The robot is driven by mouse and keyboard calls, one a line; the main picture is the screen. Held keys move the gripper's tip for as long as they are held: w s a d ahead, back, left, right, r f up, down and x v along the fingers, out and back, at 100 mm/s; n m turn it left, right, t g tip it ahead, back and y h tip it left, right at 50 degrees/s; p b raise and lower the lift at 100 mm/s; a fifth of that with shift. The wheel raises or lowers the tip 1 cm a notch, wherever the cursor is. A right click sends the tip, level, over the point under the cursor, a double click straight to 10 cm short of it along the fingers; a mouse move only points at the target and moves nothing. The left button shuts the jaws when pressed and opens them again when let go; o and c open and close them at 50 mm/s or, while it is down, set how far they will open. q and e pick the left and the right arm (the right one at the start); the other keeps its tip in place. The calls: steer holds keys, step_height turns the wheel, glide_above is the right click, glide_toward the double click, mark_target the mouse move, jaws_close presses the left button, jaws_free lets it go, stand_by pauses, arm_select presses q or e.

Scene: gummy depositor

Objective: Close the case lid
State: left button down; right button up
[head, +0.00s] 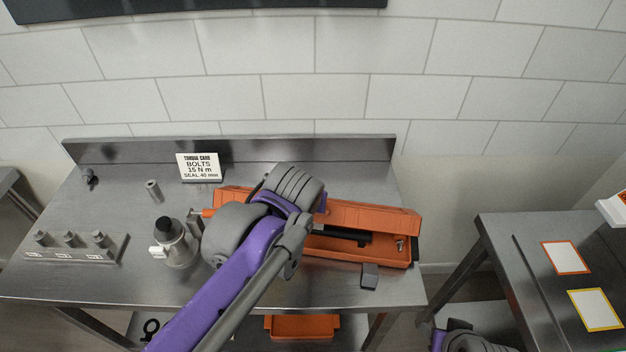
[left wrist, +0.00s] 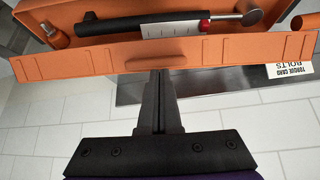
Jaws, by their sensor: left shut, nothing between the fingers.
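The orange case lies open on the steel bench, and its lid (head: 375,215) stands raised along the back edge of the case body (head: 340,250). A dark tool shows inside. In the left wrist view the lid (left wrist: 90,63) crosses the upper part of the picture, with a black-handled wrench (left wrist: 125,20) beyond it. My left gripper (left wrist: 160,78) is shut and empty, its tips at the lid's edge; I cannot tell whether they touch. In the head view my left arm covers the case's left part and hides the gripper. My right gripper is not in view.
A torque card (head: 198,167) stands at the back of the bench. A metal pot with a black knob (head: 177,245) and a block with several bolts (head: 75,245) stand left. A small grey block (head: 369,275) lies before the case. Another table (head: 520,235) is at right.

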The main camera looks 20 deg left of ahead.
arm_select(q)
steer(key=s+f+t+b, duration=0.1)
steer(key=s+f+t, duration=0.4)
steer(key=s+f, duration=0.1)
steer(key=shift+s+d+f+t+y, duration=0.3)
steer(key=shift+f, duration=0.35)
steer(key=shift+w, duration=0.1)
stand_by(0.8)
